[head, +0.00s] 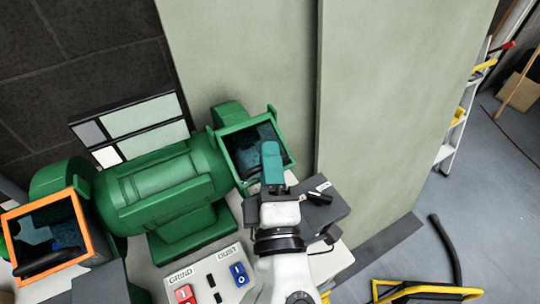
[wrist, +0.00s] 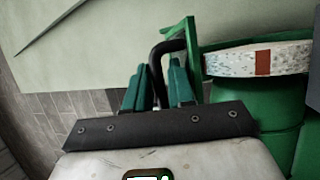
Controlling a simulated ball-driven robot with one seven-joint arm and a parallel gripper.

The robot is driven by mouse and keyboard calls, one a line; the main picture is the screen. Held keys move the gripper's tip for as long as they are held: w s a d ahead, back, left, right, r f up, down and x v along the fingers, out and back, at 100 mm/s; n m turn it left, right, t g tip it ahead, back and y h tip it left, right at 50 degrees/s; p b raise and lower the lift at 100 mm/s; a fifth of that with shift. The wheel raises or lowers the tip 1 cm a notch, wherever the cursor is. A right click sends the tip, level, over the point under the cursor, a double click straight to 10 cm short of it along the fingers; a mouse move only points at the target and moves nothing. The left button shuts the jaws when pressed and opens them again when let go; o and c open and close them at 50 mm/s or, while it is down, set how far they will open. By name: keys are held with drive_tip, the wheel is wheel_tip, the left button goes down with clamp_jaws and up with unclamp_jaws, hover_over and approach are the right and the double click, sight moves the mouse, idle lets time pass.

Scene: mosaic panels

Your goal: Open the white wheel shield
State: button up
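The green bench grinder (head: 165,185) has a green-framed shield (head: 234,163) on its right side, with a clear dark pane. In the wrist view the green shield frame (wrist: 193,50) stands beside a pale speckled wheel (wrist: 285,58) with a red-brown patch. A black curved handle (wrist: 157,58) juts from that frame. My gripper (wrist: 160,85) has teal fingers on either side of the handle, and a narrow gap shows beside it. Contact with the handle is unclear.
An orange-framed shield (head: 48,235) sits on the grinder's left side, with a black handle. Switches (head: 238,273) labelled GRIND and DUST are at the front. A pale green panel (head: 390,100) stands close behind. A ladder (head: 460,120) and a yellow-framed object (head: 425,292) are at right.

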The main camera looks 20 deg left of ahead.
clamp_jaws()
idle(0.6)
